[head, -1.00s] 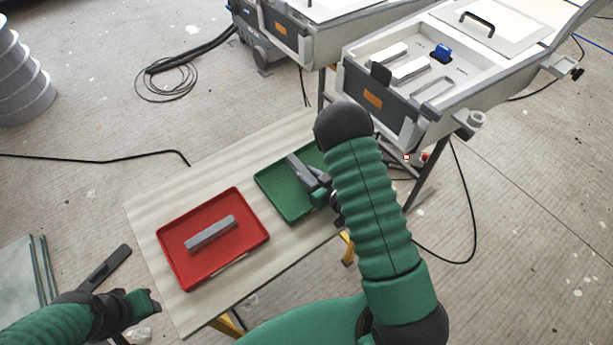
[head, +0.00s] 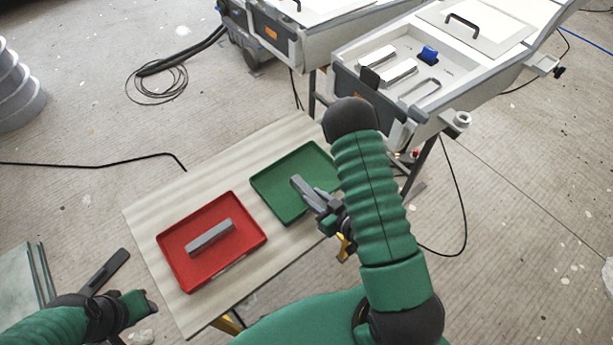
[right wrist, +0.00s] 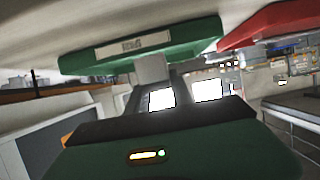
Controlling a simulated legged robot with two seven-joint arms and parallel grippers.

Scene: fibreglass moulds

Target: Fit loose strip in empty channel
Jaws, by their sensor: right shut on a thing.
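My right gripper (head: 326,205) is shut on a grey strip (head: 301,186), seen over the near right part of the green tray (head: 283,215). In the right wrist view the held strip (right wrist: 152,68) shows as a pale block beyond the fingers, below the green tray's side (right wrist: 190,40). The mould (head: 490,62) at upper right has two pale strips (head: 376,57) (head: 399,72) in its bed. The empty channel (head: 419,91) lies beside them, nearest my arm. My left gripper (head: 118,282) is at lower left, away from the trays; its jaw opening is unclear.
A red tray (head: 176,269) on the pale table (head: 145,228) holds another grey strip (head: 210,237). A blue piece (head: 428,54) sits in the mould bed. A dark handle (head: 463,22) stands on the mould's white cover. Cables lie on the floor.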

